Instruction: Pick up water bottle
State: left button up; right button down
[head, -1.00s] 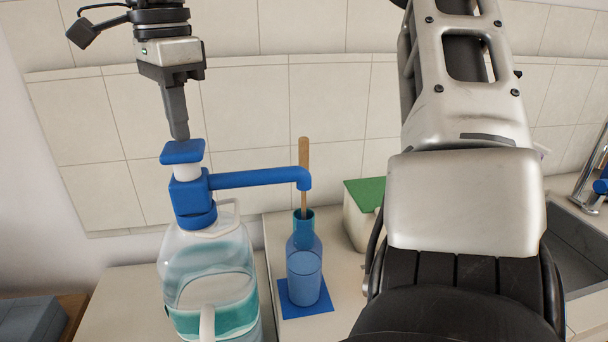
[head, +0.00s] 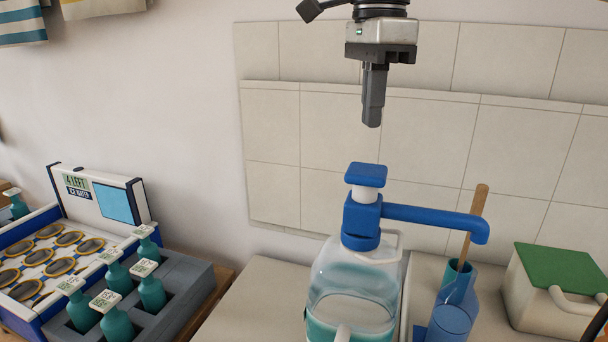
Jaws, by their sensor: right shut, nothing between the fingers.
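A blue see-through bottle (head: 453,310) with liquid in it stands upright under the spout of a blue pump (head: 362,222). The pump sits on a large clear water jug (head: 352,285) with a teal band, cut off by the lower edge. Several teal bottles with white labelled caps, one of them here (head: 151,290), stand in a grey tray (head: 190,292) at the lower left. My right gripper (head: 373,125) points down above the pump's blue top, apart from it, shut and empty. My left gripper is not in view.
A pale box with a green lid (head: 568,270) stands right. A display stand (head: 105,200) is left. Bare counter (head: 255,300) lies between grey tray and jug.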

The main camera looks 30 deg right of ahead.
aim_at(456, 308)
jog(key=k, duration=2)
